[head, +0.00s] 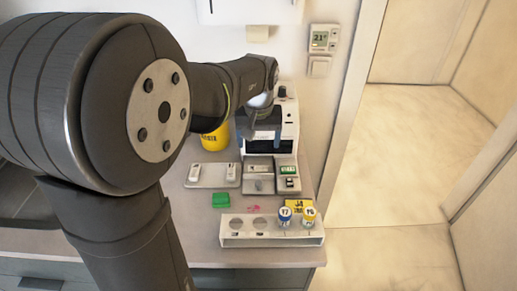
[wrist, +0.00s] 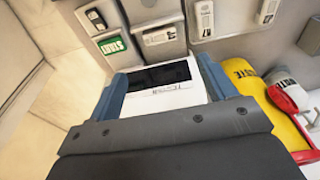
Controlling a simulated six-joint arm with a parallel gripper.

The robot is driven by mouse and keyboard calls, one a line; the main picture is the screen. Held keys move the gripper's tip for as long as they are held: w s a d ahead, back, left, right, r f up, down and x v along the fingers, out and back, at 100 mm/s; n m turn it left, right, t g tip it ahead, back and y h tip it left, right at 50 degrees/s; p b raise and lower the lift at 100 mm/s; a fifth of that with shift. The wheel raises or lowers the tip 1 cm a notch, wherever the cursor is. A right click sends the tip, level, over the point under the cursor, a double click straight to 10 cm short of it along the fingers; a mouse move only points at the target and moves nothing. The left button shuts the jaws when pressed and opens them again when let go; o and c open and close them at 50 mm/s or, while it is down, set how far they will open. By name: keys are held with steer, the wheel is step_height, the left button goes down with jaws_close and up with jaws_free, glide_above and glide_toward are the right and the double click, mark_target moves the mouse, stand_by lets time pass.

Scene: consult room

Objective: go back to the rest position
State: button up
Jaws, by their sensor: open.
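My gripper (head: 262,130) is at the back of the counter in the head view, in front of the white machine (head: 289,118) with the dark front. In the wrist view my gripper (wrist: 162,70) shows two blue fingers spread apart. A white part with a black window (wrist: 158,76) shows between and beyond them. I see nothing held; whether the fingers touch the machine cannot be told. My arm reaches across the left of the head view and hides part of the counter.
A white rack (head: 270,240) with two capped vials stands at the front edge.

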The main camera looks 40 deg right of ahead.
mark_target(258, 168)
steer(key=shift+r, duration=0.25)
steer(key=f, duration=0.8)
steer(key=w+d+f, duration=0.1)
steer(key=f, duration=0.3)
steer(key=shift+w+d+f, duration=0.1)
step_height(258, 168, up, 2)
steer(key=shift+r, duration=0.95)
